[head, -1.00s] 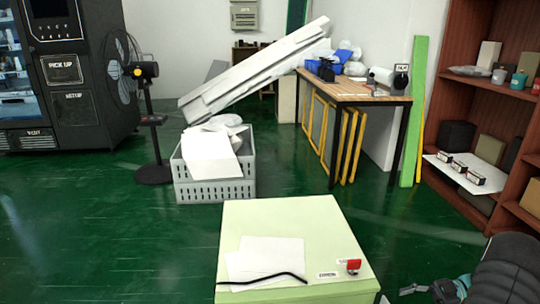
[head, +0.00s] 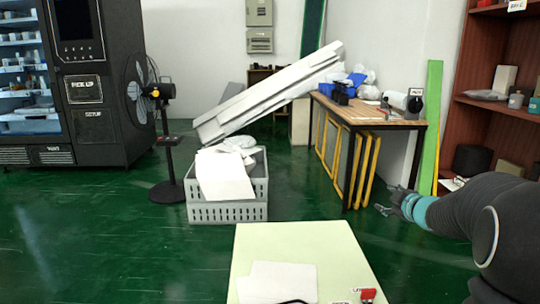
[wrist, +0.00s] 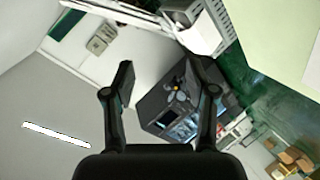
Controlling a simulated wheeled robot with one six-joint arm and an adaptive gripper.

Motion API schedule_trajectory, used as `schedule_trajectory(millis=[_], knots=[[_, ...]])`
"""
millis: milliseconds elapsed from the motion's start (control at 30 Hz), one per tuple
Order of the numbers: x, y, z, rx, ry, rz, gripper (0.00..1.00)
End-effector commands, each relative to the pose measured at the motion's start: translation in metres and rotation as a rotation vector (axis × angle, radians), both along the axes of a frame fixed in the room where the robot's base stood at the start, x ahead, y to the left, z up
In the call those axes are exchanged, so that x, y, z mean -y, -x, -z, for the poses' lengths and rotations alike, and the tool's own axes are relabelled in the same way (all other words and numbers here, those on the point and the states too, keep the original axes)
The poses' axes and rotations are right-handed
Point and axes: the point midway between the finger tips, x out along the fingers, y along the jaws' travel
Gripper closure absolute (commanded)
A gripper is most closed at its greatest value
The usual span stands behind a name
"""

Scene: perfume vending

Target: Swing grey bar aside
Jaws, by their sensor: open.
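The long pale grey-white bar (head: 268,93) slants across the back in the head view. Its low left end is over the grey crate (head: 228,211), and its high right end reaches the workbench (head: 372,115). My gripper (head: 388,203) is open and empty at the right of the head view, in front of the workbench legs and well apart from the bar. In the wrist view my open gripper (wrist: 168,88) has nothing between its fingers. A pale long shape is at the top there; I cannot tell whether it is the bar.
A black fan (head: 160,135) stands left of the crate, by the vending machine (head: 82,80). White sheets lie on the crate. A pale green cabinet (head: 330,245) is in front. A brown shelf (head: 462,95) is at the right.

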Motion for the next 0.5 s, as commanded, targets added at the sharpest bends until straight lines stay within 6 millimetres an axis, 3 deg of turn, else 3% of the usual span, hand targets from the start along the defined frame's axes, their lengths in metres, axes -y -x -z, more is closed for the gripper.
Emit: schedule_trajectory(millis=[33, 200, 333, 500], knots=[[-0.007, 0.009, -0.017, 0.011, -0.008, 0.06, 0.43], [-0.018, 0.048, -0.049, -0.003, -0.071, 0.272, 0.43], [-0.029, 0.09, -0.059, -0.044, -0.145, 0.416, 0.43], [-0.052, 0.156, -0.053, -0.144, -0.266, 0.569, 0.43]])
